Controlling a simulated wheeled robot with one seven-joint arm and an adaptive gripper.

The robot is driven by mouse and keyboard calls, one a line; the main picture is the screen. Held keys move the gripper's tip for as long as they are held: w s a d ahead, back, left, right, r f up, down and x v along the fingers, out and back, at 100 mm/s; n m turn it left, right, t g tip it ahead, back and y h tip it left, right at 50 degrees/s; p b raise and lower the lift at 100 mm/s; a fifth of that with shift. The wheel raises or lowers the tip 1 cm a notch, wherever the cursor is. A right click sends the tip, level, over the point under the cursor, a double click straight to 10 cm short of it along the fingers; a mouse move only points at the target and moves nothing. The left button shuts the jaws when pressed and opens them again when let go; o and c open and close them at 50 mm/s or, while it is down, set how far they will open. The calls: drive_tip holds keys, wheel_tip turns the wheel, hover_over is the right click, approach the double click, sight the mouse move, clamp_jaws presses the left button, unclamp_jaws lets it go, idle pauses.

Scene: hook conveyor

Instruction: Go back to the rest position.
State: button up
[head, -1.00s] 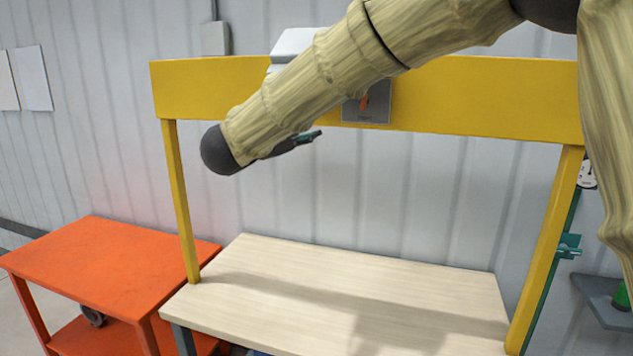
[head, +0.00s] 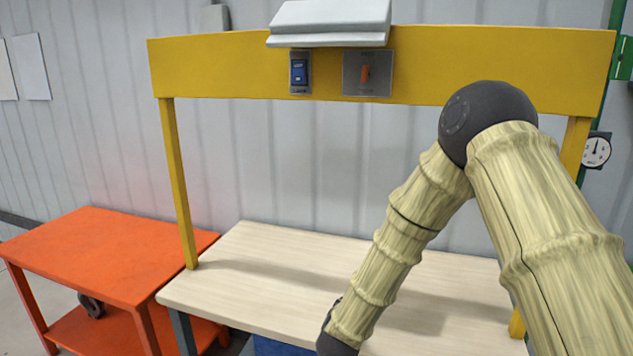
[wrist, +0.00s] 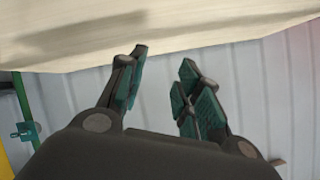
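My gripper (wrist: 165,85) shows in the wrist view with its two teal-padded fingers spread apart and nothing between them. In the wrist view the pale wooden tabletop (wrist: 200,25) lies across the top of the picture, with the ribbed wall behind the fingers. In the head view my arm is bent, with its elbow high at the right and its forearm slanting down to the front edge of the tabletop (head: 270,255). The gripper itself is out of sight in the head view.
A yellow frame (head: 220,70) spans the table, bearing a blue switch (head: 299,72), a panel with an orange lever (head: 367,73) and a grey hood (head: 330,22). An orange cart (head: 110,250) stands at the left. A round gauge (head: 596,151) is at the right. The tabletop looks bare.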

drive_tip(key=s+d+f+n+g+y+b, duration=0.1)
drive_tip(key=s+d+f+n+g+b, duration=0.2)
drive_tip(key=s+f, duration=0.9)
drive_tip(key=s+d+f+n+g+y, duration=0.1)
drive_tip(key=s+d+f+n+g, duration=0.3)
drive_tip(key=s+f, duration=0.8)
drive_tip(key=s+d+f+g+b, duration=0.1)
drive_tip(key=s+d+f, duration=0.1)
drive_tip(key=s, duration=0.6)
drive_tip(key=s+d+f+g+b, duration=0.1)
drive_tip(key=s+d+f+g, duration=0.1)
drive_tip(key=s+f, duration=0.3)
drive_tip(key=s+d+f+g+b, duration=0.1)
drive_tip(key=s+d+f+g, duration=0.1)
drive_tip(key=s, duration=0.8)
drive_tip(key=shift+s+d+f, duration=0.35)
drive_tip(key=shift+d+f, duration=0.45)
drive_tip(key=shift+d, duration=0.2)
drive_tip(key=shift+d, duration=0.1)
drive_tip(key=shift+c, duration=0.2)
